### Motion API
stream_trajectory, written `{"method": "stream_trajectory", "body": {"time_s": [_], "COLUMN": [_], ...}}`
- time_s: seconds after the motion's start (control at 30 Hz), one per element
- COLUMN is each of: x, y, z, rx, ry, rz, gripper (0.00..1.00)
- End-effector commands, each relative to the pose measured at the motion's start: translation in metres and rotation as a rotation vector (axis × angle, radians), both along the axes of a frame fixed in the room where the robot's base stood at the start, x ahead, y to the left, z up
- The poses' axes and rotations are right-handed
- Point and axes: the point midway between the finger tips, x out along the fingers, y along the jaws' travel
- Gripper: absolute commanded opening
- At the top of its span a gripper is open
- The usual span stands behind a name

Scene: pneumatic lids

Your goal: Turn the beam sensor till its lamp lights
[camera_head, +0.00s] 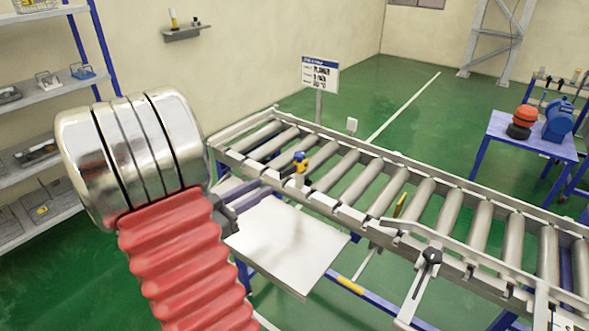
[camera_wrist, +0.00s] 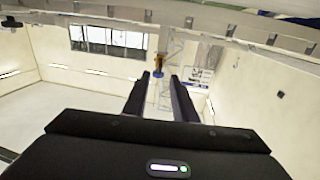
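The beam sensor (camera_head: 301,168), small and yellow with a blue top, stands at the near rail of the roller conveyor. It also shows in the wrist view as a small yellow-brown body (camera_wrist: 158,66) beyond the fingertips. Whether its lamp is lit is too small to tell. My gripper (camera_head: 262,194) is partly hidden behind my arm and points at the conveyor rail, left of and short of the sensor. In the wrist view my gripper (camera_wrist: 160,76) has its two dark fingers apart with nothing between them, and the sensor lies in line with the gap.
The roller conveyor (camera_head: 484,268) runs from back left to front right. A pale plate (camera_head: 285,245) juts out on its near side. A black knob (camera_head: 432,256) and a thin yellow piece (camera_head: 400,206) are farther right. A sign (camera_head: 320,75) stands behind; shelves (camera_head: 40,98) are left.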

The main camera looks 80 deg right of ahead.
Motion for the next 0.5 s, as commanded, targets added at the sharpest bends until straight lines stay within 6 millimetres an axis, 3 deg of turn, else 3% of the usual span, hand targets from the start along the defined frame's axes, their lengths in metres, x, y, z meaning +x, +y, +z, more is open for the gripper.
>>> {"method": "stream_trajectory", "body": {"time_s": [0.5], "x": [-0.027], "y": [-0.04], "z": [0.0], "rx": [0.001], "ry": [-0.001], "rz": [-0.002], "gripper": [0.25]}}
